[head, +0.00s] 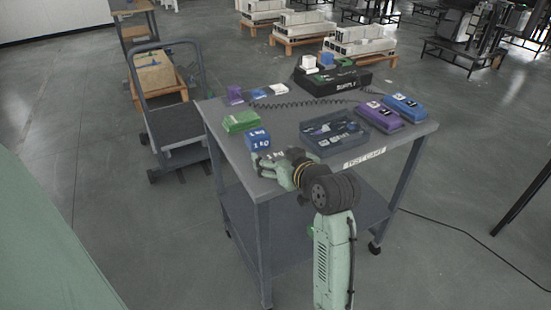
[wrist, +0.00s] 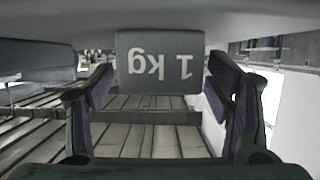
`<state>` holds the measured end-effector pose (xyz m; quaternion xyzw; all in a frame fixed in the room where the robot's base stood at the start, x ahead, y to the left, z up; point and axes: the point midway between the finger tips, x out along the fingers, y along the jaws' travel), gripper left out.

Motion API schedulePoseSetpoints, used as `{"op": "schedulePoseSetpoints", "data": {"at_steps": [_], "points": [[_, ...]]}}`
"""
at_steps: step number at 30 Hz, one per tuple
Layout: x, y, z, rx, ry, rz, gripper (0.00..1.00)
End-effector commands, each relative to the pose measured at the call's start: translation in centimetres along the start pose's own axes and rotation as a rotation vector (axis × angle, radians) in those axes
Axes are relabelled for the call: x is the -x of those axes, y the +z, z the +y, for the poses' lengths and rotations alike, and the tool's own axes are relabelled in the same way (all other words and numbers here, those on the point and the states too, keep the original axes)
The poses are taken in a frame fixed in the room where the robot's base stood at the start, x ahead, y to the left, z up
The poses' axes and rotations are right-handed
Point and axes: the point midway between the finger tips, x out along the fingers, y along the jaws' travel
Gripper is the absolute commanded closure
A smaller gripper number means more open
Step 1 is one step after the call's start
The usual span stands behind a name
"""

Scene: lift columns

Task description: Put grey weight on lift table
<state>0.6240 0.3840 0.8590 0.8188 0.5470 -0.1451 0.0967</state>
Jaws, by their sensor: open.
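My gripper (head: 263,164) is low over the near left corner of the cart top, just in front of a blue 1 kg block (head: 257,140). In the wrist view my gripper (wrist: 160,100) has its two fingers wide apart. A grey weight marked "1 kg" (wrist: 157,62), its lettering upside down, shows between and beyond the fingers. I cannot tell whether either finger touches it. I cannot make out a grey weight in the head view; my gripper may hide it. I cannot tell which thing is the lift table.
The cart top (head: 290,112) also holds a green block (head: 240,121), a blue tray (head: 335,145) of small parts, purple (head: 380,117) and blue (head: 405,107) pedal-like units and a black "SUPPLY" box (head: 335,81). A coiled cable crosses the back. A hand trolley (head: 172,125) stands left.

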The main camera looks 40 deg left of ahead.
Motion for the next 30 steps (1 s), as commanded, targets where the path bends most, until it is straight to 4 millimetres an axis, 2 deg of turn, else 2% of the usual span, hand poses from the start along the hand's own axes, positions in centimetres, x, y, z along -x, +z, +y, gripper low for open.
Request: {"op": "schedulePoseSetpoints", "data": {"at_steps": [7,30], "points": [[-0.19,0.04,-0.01,0.001,0.000,0.000,0.27],[-0.16,0.01,0.00,0.001,0.000,0.000,0.79]]}}
